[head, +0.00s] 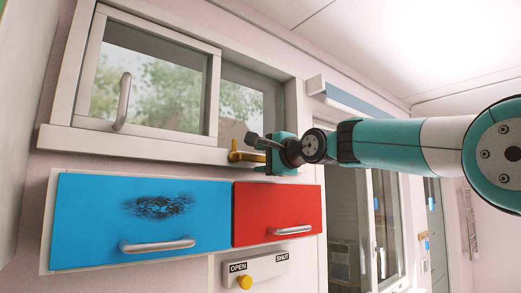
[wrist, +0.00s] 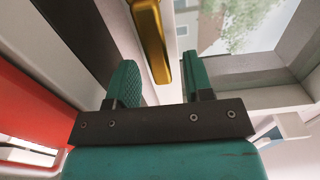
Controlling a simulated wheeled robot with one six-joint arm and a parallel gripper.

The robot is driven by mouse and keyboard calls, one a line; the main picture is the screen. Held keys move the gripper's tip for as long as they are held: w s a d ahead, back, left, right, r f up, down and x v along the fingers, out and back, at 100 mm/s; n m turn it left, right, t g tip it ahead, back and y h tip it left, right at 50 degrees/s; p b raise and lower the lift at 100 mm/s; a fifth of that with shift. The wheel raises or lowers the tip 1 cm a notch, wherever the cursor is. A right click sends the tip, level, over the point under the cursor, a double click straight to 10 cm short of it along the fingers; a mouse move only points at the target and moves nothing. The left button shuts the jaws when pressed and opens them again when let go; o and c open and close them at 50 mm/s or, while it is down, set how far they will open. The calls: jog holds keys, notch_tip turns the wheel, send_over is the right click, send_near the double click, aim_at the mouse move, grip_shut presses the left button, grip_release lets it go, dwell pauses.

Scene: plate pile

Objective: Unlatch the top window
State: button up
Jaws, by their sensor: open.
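The top window (head: 150,85) is a white-framed pane with an upright silver handle (head: 123,101) at its left side. A gold latch (head: 241,155) sits on the sill near the window's lower right corner. My gripper (head: 262,152) is at the latch's right end in the head view, partly hiding it. In the wrist view the two green fingers are apart, and the gold latch (wrist: 151,38) reaches down into the gap between them in the picture. I see no finger clearly touching it. The latch's far end is cut off in the wrist view.
Below the window are a blue drawer (head: 90,225) with a dark smudge and a red drawer (head: 265,205), each with a silver handle. Under them is an OPEN/SHUT panel (head: 265,268) with a yellow button (head: 244,282). A glass door (head: 345,235) stands to the right.

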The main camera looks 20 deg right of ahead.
jog(key=shift+w+a, duration=0.2)
jog(key=shift+w, duration=0.25)
grip_shut()
